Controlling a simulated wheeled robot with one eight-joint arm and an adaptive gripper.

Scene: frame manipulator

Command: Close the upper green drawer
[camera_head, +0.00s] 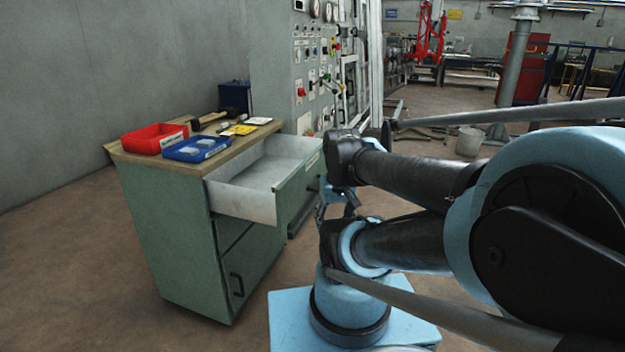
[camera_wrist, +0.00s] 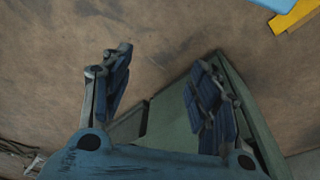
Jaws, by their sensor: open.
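The green cabinet (camera_head: 180,245) stands left of my arm in the head view. Its upper green drawer (camera_head: 298,190) is pulled well out, and its pale inside looks empty. My gripper (camera_head: 336,204) is just right of the drawer front, partly hidden behind my arm. In the wrist view my gripper (camera_wrist: 162,88) is open, its two dark blue padded fingers wide apart with nothing held. A green surface (camera_wrist: 245,95) lies behind the right finger; which part of the cabinet it is, and whether there is contact, I cannot tell.
A red bin (camera_head: 155,138), a blue bin (camera_head: 197,148) and small tools sit on the wooden cabinet top (camera_head: 127,155). A lower drawer handle (camera_head: 237,285) sticks out below. A control panel (camera_head: 312,70) stands behind. The floor left of the cabinet is clear.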

